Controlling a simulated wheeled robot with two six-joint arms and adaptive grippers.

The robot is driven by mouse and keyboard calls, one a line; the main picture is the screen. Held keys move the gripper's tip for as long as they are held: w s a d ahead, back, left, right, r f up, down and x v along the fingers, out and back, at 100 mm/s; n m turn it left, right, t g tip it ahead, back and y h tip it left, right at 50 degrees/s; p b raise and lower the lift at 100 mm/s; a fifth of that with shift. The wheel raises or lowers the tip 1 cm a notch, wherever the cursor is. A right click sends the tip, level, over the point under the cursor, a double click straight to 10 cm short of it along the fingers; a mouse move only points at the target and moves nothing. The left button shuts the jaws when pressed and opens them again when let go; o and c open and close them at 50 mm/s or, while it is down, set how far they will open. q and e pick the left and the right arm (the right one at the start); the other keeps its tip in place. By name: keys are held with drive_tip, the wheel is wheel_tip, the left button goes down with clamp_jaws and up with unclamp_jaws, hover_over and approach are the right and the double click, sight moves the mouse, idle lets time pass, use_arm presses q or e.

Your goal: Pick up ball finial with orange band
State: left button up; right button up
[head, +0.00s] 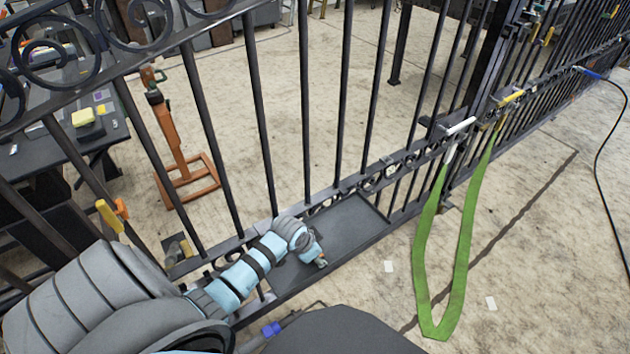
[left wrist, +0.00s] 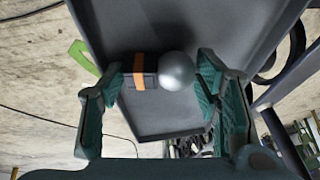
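The ball finial with the orange band (left wrist: 177,70) shows in the left wrist view. It has a shiny grey ball at the right, a dark base at the left and an orange band around the base. It lies on its side on a dark grey tray (left wrist: 180,122). My left gripper (left wrist: 159,72) has its dark green fingers spread wide, one beyond each end of the finial, with no clear grip on it. In the head view my left wrist is over the tray (head: 350,228) at the gate's foot and hides most of the finial. My right gripper is in neither view.
A black iron gate with scrolls and upright bars (head: 260,110) stands close beside my left arm. A green strap (head: 425,260) hangs from its rail at the right. An orange stand (head: 178,145) is behind the bars. The floor at the right is mostly clear.

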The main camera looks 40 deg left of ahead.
use_arm(q)
drive_tip(key=c, duration=0.9)
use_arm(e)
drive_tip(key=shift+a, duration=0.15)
use_arm(q)
drive_tip(key=shift+r, duration=0.1)
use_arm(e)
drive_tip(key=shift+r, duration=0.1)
